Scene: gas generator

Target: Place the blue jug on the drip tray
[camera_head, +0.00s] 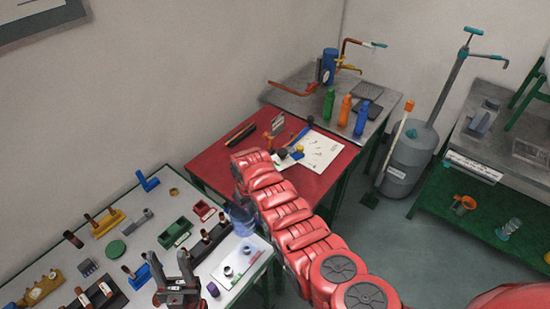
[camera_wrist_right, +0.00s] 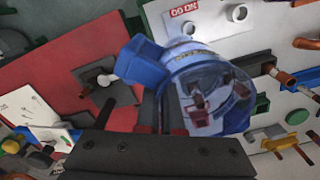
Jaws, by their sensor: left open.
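The blue jug (camera_head: 240,218), with a clear blue body, is at the far right corner of the white-topped bench. Whether it touches the bench is unclear. In the right wrist view the jug (camera_wrist_right: 215,90) is large, its solid blue handle between the fingers of my right gripper (camera_wrist_right: 162,112), which looks shut on it. In the head view my arm hides the right gripper. My left gripper (camera_head: 171,268) is open and empty above the white bench's front part. Dark flat plates (camera_head: 367,91) lie on the grey bench at the back; one may be the drip tray.
Green, orange and blue bottles (camera_head: 345,110) stand along the grey bench's front, near the dark plates. A red table (camera_head: 325,180) with papers and tools lies between the benches. Pipes and a blue cylinder (camera_head: 329,66) rise behind. The white bench (camera_head: 150,210) is crowded with small parts.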

